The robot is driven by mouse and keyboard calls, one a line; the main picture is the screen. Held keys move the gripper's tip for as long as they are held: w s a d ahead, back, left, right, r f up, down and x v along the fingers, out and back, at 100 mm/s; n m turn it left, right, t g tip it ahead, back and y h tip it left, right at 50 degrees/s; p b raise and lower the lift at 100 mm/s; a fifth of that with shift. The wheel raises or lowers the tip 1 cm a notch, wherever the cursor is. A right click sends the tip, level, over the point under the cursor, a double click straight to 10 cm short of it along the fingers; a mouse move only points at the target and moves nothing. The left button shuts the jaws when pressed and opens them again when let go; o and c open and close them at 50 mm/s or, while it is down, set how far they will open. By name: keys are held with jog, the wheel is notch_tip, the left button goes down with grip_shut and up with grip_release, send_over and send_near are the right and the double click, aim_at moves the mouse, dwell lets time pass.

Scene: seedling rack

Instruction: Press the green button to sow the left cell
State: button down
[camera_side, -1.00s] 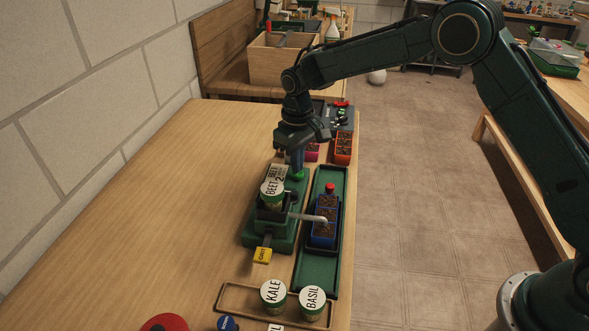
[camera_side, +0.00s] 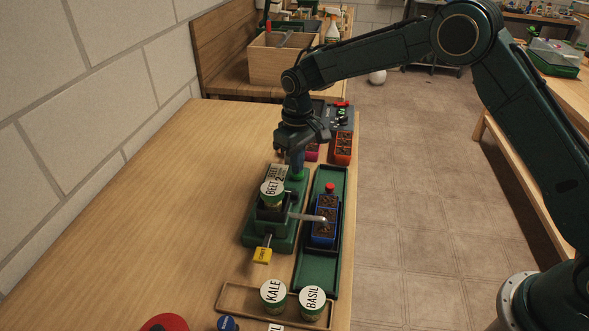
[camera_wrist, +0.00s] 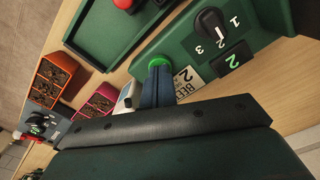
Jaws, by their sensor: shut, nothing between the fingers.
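The green button (camera_wrist: 157,62) sits on the green seeder (camera_side: 254,238), at the end away from the yellow tag. In the side view the button (camera_side: 298,175) shows under the fingertips. My gripper (camera_side: 297,168) points down at it, shut and empty. In the wrist view the closed fingertips (camera_wrist: 156,70) overlap the button's near edge; I cannot tell whether they press it. The blue cell tray (camera_side: 324,232) with dark soil stands in the green channel (camera_side: 318,277). The seeder's pale spout (camera_side: 305,217) reaches over one of its cells. A BEET canister (camera_side: 272,193) sits on top of the seeder.
A dial (camera_wrist: 210,24) and a lit "2" display (camera_wrist: 232,62) lie beside the button. A red knob (camera_side: 330,187) stands at the cell tray's far end. Orange (camera_side: 343,148) and pink pots stand behind. KALE (camera_side: 273,294) and BASIL (camera_side: 312,302) canisters stand in front. The left table is clear.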

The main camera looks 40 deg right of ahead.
jog(key=shift+r, duration=3.4)
jog(key=s+d+r+m+t, duration=0.1)
jog(key=s+d+r, duration=0.3)
jog(key=s+r, duration=0.4)
jog(key=s+d+r+t, duration=0.2)
jog(key=s+d+r, duration=0.2)
jog(key=s+r, duration=0.45)
jog(key=s+d+f+m+t, duration=0.1)
jog(key=s+d, duration=0.1)
jog(key=s, duration=0.8)
jog(key=s+d+f+m+t, duration=0.1)
jog(key=s+d+f, duration=0.1)
jog(key=s, duration=0.8)
jog(key=shift+s+d+t, duration=0.25)
jog(key=shift+d+t, duration=0.05)
jog(key=shift+d, duration=0.1)
